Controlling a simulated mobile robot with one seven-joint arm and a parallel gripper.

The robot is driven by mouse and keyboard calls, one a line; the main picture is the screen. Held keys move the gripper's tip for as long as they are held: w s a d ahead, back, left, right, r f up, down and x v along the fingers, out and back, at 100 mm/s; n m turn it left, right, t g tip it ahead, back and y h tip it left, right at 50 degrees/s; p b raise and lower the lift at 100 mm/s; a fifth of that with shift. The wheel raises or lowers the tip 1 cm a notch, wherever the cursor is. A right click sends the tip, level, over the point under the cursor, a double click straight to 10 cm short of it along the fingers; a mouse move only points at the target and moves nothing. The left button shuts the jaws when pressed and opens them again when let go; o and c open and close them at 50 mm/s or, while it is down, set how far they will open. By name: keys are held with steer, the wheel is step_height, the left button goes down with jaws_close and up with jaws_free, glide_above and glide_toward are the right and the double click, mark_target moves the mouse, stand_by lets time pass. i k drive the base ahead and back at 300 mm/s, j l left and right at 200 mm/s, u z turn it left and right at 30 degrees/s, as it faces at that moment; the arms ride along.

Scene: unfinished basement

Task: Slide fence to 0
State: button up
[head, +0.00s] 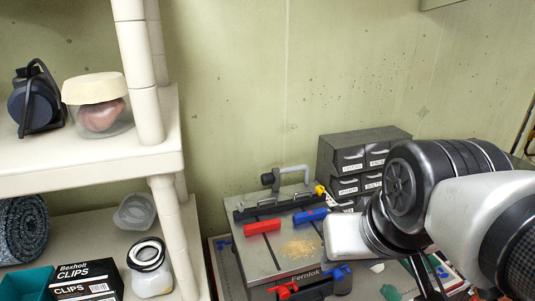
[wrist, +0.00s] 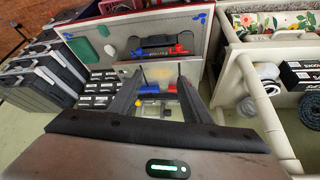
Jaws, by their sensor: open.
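The bench machine (head: 262,262), labelled Fernlok, has a grey top plate with sawdust on it. A long black bar (head: 280,206) lies across its back; I cannot tell for sure whether this is the fence. A red block (head: 262,227) and a blue block (head: 310,216) sit in front of the bar, and a yellow knob (head: 320,190) is at its right end. No 0 mark is readable. In the wrist view, my gripper (wrist: 158,76) is open and empty, its two dark fingers apart over the machine. The fingers are not clearly visible in the head view.
Dark drawer cabinets (head: 365,150) stand behind the machine to the right. A white shelf unit (head: 90,165) is on the left, with a box of clips (head: 85,280) and a jar (head: 150,268). Red and blue clamp parts (head: 285,290) are at the machine's front edge.

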mark_target(276, 206)
steer(key=l+u, duration=0.9)
steer(key=k+l+u, duration=0.2)
steer(key=i, duration=0.2)
